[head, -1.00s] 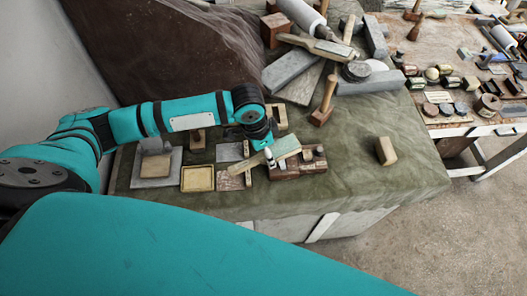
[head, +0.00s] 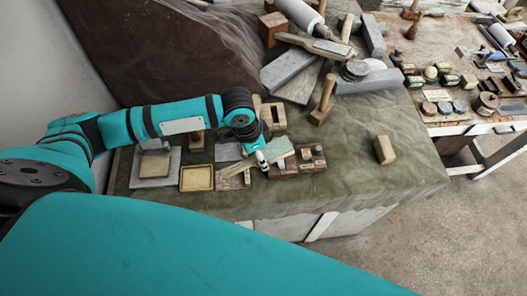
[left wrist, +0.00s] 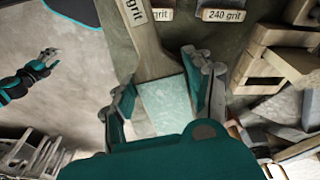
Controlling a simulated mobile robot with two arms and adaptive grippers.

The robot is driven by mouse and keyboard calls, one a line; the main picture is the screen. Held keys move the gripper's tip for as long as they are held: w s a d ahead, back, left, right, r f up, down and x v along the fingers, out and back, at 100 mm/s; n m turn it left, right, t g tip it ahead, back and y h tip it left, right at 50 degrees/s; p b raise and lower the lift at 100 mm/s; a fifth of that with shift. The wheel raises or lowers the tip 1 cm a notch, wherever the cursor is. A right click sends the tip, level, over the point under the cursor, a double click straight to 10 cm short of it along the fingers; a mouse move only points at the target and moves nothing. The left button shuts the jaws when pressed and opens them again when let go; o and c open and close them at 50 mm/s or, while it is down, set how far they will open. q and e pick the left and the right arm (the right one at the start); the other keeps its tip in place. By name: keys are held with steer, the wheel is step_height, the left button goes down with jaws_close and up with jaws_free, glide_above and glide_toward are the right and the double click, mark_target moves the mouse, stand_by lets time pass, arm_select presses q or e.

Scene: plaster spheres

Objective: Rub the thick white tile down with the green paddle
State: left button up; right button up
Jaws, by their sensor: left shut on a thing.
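The green paddle (head: 279,149) has a pale green face and a wooden handle slanting down to the left. My left gripper (head: 262,157) is shut on it, above the front part of the cloth-covered table. In the left wrist view the pale green face (left wrist: 172,103) shows between the fingers (left wrist: 165,95). A thick pale square tile (head: 154,166) lies on a grey slab (head: 136,181) at the left, apart from the paddle. It looks beige here, so I cannot be sure it is the white tile. My right gripper (left wrist: 48,56) is small in the left wrist view; its opening is unclear.
A cream square tray (head: 197,178) lies between the slab and the paddle. A dark wooden rack (head: 312,163) stands close right of the paddle. A wooden block (head: 384,150) stands farther right, with bare cloth around it. Stone bars and mallets crowd the back.

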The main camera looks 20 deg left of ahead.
mark_target(270, 151)
arm_select(q)
steer(key=shift+s+a+f, duration=0.1)
steer(key=shift+s+a, duration=0.35)
steer(key=shift+s, duration=0.05)
steer(key=shift+w+d+r, duration=0.2)
steer(key=shift+w+d, duration=0.6)
steer(key=shift+w+d+r, duration=0.15)
steer(key=shift+w+d, duration=0.6)
steer(key=shift+w, duration=0.05)
steer(key=shift+s, duration=0.15)
steer(key=shift+s+a+f, duration=0.2)
steer(key=shift+s+a, duration=0.6)
steer(key=shift+a, duration=0.05)
steer(key=shift+s+a+f, duration=0.2)
steer(key=shift+s+a, duration=0.55)
steer(key=shift+a, duration=0.05)
steer(key=shift+w+d+r, duration=0.75)
steer(key=shift+w+r, duration=0.05)
steer(key=shift+r, duration=0.15)
steer(key=shift+r, duration=0.15)
